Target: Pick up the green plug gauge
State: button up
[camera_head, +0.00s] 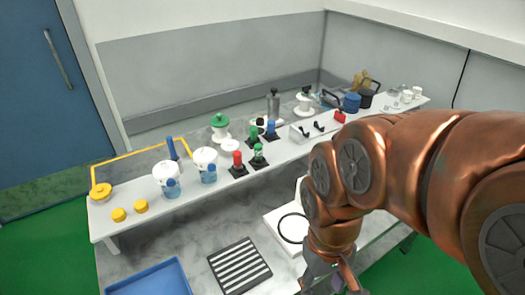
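A green plug gauge (258,151) stands upright on a small dark base on the raised white shelf. Close behind it is another green upright piece (253,132), also on a dark base; I cannot tell which of the two is the plug gauge. A red one (237,160) stands to the left and a blue one (270,127) behind to the right. My gripper (332,289) is at the bottom edge, in front of and to the right of them, apart from them. Its fingertips are cut off by the frame, so its opening is unclear.
White containers (167,185) with blue marks and yellow knobs (120,215) are on the shelf's left. A striped black block (240,267), a blue tray (150,279) and a black ring (293,228) on a white plate lie lower. My arm covers the right side.

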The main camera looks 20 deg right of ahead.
aim_at(258, 147)
jog(key=z, duration=0.5)
jog(key=k, duration=1.35)
jog(key=u, duration=1.2)
jog(key=i, duration=1.2)
jog(key=z, duration=0.45)
